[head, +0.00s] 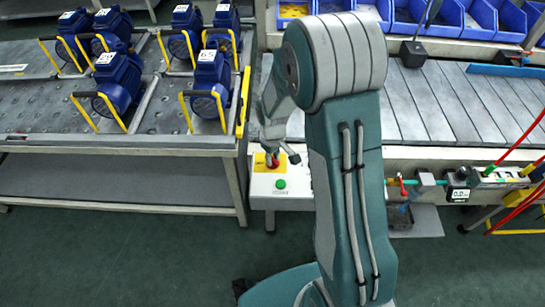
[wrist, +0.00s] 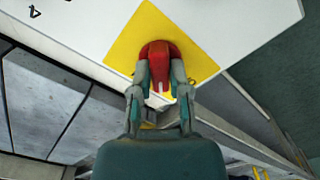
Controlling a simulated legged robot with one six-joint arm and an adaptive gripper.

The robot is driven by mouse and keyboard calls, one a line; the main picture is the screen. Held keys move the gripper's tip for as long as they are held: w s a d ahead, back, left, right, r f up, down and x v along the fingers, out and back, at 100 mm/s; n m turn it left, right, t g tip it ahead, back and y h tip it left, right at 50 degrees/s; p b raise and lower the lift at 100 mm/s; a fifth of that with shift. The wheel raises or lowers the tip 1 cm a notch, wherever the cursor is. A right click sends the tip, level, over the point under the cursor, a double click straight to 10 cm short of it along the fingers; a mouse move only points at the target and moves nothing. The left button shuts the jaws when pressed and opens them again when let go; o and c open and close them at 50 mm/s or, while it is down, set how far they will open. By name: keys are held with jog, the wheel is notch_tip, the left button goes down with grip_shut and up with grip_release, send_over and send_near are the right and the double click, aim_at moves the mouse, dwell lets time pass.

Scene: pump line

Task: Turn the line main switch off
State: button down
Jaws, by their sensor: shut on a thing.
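The line main switch is a red rotary handle (wrist: 160,58) on a yellow square plate (wrist: 190,42), set on a white control box (head: 265,183). In the wrist view my gripper (wrist: 160,85) is shut on the red handle, with one finger on each side of it. The far end of the handle shows between and beyond the fingertips. In the head view my gripper (head: 275,157) reaches down to the box, and the red handle (head: 271,163) is partly hidden by it. A green button (head: 281,184) sits on the box below the yellow plate.
A table (head: 120,141) with several blue motors stands at the left. A grey slatted conveyor (head: 450,105) runs at the right, with blue bins (head: 425,20) behind it. A pipe assembly with a gauge (head: 458,194) is at the lower right. Open green floor lies in front.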

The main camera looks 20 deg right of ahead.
jog(key=n, duration=0.4)
jog(key=shift+n, duration=2.5)
jog(key=c, duration=0.6)
grip_release()
jog(key=shift+w, duration=0.1)
notch_tip(320, 180, up, 12)
